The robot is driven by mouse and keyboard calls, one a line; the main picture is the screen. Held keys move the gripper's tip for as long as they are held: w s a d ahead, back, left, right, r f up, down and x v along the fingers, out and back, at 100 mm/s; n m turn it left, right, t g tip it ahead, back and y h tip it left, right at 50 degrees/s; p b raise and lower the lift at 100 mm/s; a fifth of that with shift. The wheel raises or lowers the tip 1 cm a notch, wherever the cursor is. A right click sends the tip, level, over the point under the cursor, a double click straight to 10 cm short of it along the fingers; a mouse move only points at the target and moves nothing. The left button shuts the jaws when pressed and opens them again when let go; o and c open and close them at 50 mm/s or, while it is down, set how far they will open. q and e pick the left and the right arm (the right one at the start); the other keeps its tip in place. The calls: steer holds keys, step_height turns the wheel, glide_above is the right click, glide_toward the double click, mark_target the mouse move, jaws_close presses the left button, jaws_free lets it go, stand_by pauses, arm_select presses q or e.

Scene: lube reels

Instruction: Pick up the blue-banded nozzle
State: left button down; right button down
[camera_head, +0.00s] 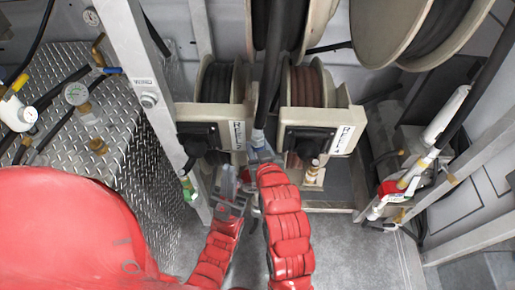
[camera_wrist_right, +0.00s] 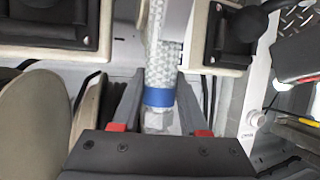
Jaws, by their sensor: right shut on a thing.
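The blue-banded nozzle (camera_wrist_right: 157,98) shows in the right wrist view, with a blue band around a pale braided hose and a metal end below it. It lies between the two fingers of my right gripper (camera_wrist_right: 158,110), which is shut on it. In the head view my right gripper (camera_head: 262,152) is at the centre, below a hanging dark hose, and hides the blue band. My left gripper (camera_head: 229,192) is just lower and to the left, near it. Its jaws are too small and overlapped to judge.
Two reels (camera_head: 220,82) (camera_head: 305,85) with labelled boxes stand right behind my grippers. Larger reels (camera_head: 425,30) hang above. A slanted metal post (camera_head: 140,85) and a diamond-plate surface (camera_head: 75,65) with gauges and valves are on the left. Another post and fittings (camera_head: 405,185) bound the right.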

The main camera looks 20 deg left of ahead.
steer(key=s+d+p, duration=0.4)
steer(key=s+p, duration=0.1)
steer(key=s, duration=0.2)
steer(key=s+d+p, duration=0.5)
steer(key=s+p, duration=0.1)
steer(key=s, duration=0.1)
steer(key=shift+s+r, duration=0.2)
steer(key=shift+s, duration=0.2)
steer(key=r+p, duration=0.1)
steer(key=p, duration=0.1)
steer(key=shift+r+p, duration=0.3)
steer(key=shift+r, duration=0.05)
